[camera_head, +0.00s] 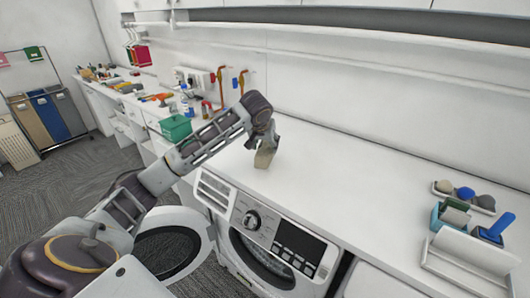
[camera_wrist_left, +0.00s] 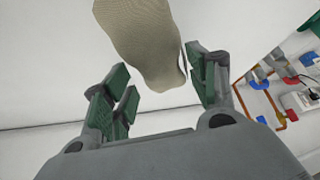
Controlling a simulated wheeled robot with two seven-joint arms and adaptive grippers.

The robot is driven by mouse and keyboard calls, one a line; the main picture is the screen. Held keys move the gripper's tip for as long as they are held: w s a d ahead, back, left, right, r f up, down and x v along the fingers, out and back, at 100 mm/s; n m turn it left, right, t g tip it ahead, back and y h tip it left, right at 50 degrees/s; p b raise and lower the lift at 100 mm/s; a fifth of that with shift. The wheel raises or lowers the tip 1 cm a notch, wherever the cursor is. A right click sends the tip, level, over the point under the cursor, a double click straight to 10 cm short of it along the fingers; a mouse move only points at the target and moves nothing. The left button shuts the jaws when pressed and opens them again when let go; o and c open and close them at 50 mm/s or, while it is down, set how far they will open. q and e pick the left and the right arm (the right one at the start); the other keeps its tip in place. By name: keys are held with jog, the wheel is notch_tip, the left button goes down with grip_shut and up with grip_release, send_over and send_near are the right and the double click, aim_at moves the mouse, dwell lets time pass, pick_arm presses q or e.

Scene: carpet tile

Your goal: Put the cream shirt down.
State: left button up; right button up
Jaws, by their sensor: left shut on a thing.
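My left gripper (camera_head: 269,143) is over the white counter, above and behind the washing machine. It is shut on the cream shirt (camera_head: 264,158), a small beige bundle of cloth that hangs below the fingers. I cannot tell whether its lower edge touches the counter. In the left wrist view the shirt (camera_wrist_left: 140,38) extends out beyond the green-padded fingers of the gripper (camera_wrist_left: 163,85). My right gripper is not in view.
The white counter (camera_head: 350,175) is clear around the shirt. The washing machine (camera_head: 275,245) stands below with its round door (camera_head: 168,250) swung open. A green basket (camera_head: 175,128) is at left. A tray of balls (camera_head: 464,195) and a blue-green caddy (camera_head: 452,216) are at right.

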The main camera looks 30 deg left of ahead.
aim_at(264, 149)
pick_arm(q)
jog(key=shift+f, duration=1.85)
jog(key=o, duration=1.2)
jog(key=shift+f, duration=0.1)
jog(key=shift+o, duration=0.2)
jog(key=shift+v, duration=6.1)
